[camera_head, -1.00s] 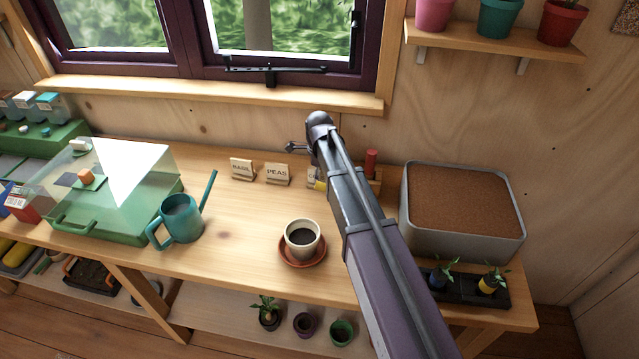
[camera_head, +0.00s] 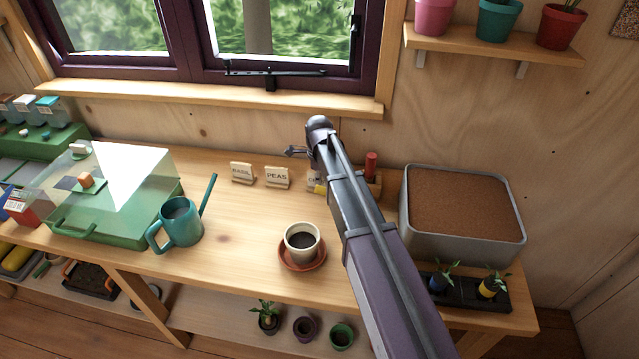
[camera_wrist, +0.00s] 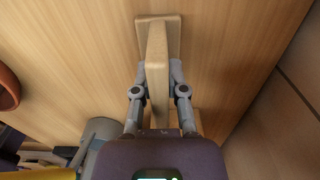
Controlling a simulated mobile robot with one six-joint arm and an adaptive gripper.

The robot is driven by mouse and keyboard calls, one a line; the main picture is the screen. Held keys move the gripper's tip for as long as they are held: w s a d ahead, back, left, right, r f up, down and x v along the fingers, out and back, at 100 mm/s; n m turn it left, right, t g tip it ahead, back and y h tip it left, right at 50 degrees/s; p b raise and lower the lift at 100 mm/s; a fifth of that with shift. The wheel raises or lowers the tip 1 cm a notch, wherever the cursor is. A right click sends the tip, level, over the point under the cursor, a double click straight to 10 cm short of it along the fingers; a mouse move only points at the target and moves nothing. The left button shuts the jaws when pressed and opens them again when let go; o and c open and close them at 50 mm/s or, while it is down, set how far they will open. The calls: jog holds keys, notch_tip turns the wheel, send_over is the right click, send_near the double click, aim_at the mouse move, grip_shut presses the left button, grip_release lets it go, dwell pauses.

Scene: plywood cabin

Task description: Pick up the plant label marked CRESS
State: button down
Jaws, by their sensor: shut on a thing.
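In the wrist view my gripper (camera_wrist: 157,78) is shut on a pale wooden plant label (camera_wrist: 157,55), one finger on each side of its upright plate. The label is seen from above, with its wider foot on or just over the bench; I cannot tell which. Its lettering is turned out of sight. In the head view my arm hides most of the gripper, and a small part of a pale label (camera_head: 312,176) shows left of the arm. To its left stand the labels marked PEAS (camera_head: 277,177) and BASIL (camera_head: 241,172).
A cup on a terracotta saucer (camera_head: 302,262) stands in front of the labels. A teal watering can (camera_head: 180,222) and a clear-lidded green box (camera_head: 120,235) are to the left. A soil-filled grey planter (camera_head: 415,232) is right of my arm. The wall and window sill (camera_head: 220,94) lie behind.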

jog(key=shift+r, duration=0.2)
notch_tip(320, 180, up, 10)
jog(key=p, duration=1)
jog(key=shift+f, duration=0.2)
jog(key=shift+r, duration=0.1)
dwell(0.6)
